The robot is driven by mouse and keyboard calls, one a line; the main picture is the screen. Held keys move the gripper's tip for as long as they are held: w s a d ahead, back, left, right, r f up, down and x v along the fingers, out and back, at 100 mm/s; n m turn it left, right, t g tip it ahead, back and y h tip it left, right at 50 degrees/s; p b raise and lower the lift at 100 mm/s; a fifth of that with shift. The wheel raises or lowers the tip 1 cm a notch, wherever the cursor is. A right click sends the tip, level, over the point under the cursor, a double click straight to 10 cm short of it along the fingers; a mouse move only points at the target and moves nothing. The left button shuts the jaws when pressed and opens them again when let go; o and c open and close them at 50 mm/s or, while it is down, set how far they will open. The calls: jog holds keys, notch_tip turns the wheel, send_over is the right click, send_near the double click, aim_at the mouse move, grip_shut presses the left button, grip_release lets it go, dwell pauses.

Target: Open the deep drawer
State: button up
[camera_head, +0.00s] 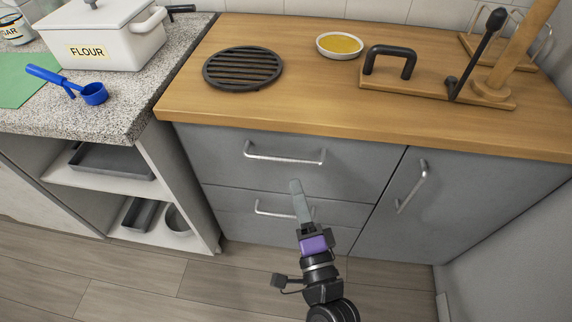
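The grey cabinet has two stacked drawers, both closed. The upper drawer (340,180) has a silver bar handle (285,157). The lower drawer (235,207) has a similar handle (268,210), partly hidden behind my gripper. I cannot tell for sure which is the deep drawer; the upper front looks taller. My gripper (295,183) points up in the picture, in front of the drawer fronts. Its tip appears below the upper handle and apart from it. The fingers show as one grey shape, so I cannot tell whether they are open. Nothing is seen held.
A closed cabinet door (450,205) with a silver handle (411,187) is on the right. Open shelves (95,180) with grey pans stand left. The wooden countertop (300,105) overhangs the drawers. The floor (210,285) in front is clear.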

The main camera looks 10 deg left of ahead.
aim_at(282, 158)
jog(key=shift+m, duration=0.3)
jog(key=x, duration=0.4)
jog(key=a+x, duration=0.1)
jog(key=x, duration=0.4)
jog(key=shift+s+a+r, duration=0.1)
jog(key=shift+a, duration=0.05)
jog(key=shift+c, duration=0.2)
grip_shut()
dwell(0.8)
